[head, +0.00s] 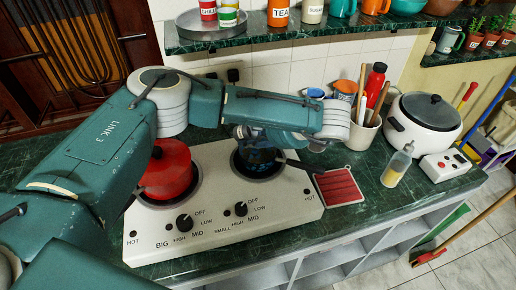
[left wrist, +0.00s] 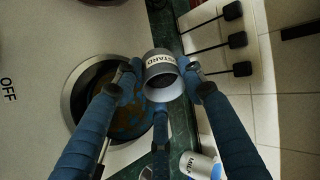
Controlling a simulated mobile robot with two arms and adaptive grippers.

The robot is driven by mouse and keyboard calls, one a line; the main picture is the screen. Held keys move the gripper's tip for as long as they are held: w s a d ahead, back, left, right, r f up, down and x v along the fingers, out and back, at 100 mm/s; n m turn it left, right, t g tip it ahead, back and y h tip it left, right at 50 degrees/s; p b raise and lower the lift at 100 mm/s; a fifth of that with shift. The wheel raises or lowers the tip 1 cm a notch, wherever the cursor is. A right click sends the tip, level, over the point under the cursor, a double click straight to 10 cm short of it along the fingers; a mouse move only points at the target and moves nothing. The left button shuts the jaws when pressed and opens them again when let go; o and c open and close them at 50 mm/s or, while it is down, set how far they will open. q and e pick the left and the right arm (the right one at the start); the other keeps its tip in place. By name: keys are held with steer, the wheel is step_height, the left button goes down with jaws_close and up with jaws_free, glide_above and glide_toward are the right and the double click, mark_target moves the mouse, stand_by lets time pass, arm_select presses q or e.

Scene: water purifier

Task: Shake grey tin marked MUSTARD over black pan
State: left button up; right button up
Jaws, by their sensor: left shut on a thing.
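My left gripper (left wrist: 160,78) is shut on a grey tin (left wrist: 159,62), with blue fingers on either side of it. The tin's label shows part of a word, "STARD", and its dark round end faces the wrist camera. In the left wrist view the tin overlaps the edge of the black pan (left wrist: 83,98), which has brownish orange patches inside. In the head view the left gripper (head: 258,136) hangs over the black pan (head: 262,165) on the small right burner. The arm and fingers hide the tin there. My right gripper is not in view.
A red pot (head: 165,172) stands on the left burner of the white stove (head: 215,235). A red pot holder (head: 341,187), an oil bottle (head: 397,165), a utensil crock (head: 366,130) and a white cooker (head: 425,122) stand to the right. A shelf (head: 290,42) runs above.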

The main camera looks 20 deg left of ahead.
arm_select(q)
steer(key=shift+f, duration=0.1)
steer(key=shift+d, duration=0.1)
stand_by(0.3)
steer(key=shift+f, duration=0.1)
steer(key=shift+y, duration=0.3)
steer(key=shift+f, duration=0.15)
stand_by(0.5)
steer(key=shift+f+y, duration=0.15)
steer(key=shift+y, duration=0.15)
steer(key=shift+d, duration=0.1)
stand_by(0.5)
